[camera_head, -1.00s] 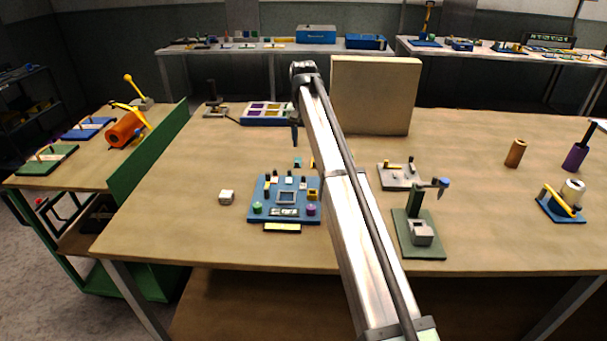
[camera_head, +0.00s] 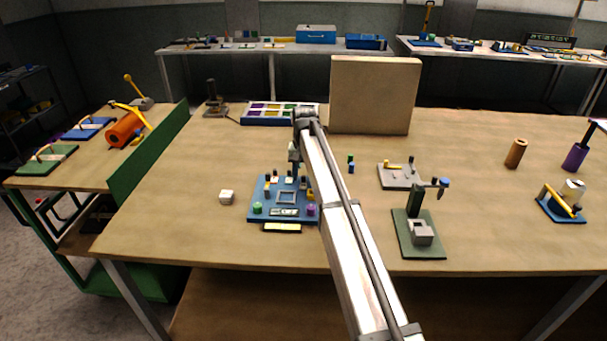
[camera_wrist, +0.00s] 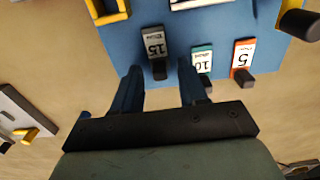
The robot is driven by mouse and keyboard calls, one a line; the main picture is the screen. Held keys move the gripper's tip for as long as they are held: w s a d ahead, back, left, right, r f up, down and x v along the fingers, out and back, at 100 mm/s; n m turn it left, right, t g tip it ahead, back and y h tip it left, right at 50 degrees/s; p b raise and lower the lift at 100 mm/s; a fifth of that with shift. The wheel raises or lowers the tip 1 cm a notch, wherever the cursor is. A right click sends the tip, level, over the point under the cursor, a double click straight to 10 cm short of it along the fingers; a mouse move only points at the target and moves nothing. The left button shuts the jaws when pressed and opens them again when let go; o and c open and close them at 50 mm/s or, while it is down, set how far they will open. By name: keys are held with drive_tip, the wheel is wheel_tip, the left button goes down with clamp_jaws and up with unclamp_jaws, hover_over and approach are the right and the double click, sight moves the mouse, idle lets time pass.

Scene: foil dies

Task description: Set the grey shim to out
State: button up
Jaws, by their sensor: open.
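The blue board (camera_head: 253,212) stands on the table in the head view, left of my forearm. Contact cannot be told. In the head view my gripper (camera_head: 293,158) is over the board's back edge.
A green stand (camera_head: 408,245) and a grey plate (camera_head: 395,181) are right of my arm. A tall beige panel (camera_head: 375,95) stands behind. A dark knob (camera_wrist: 300,22) rises at the wrist view's right.

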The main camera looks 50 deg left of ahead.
drive_tip(key=shift+f, duration=0.15)
clamp_jaws()
idle(0.4)
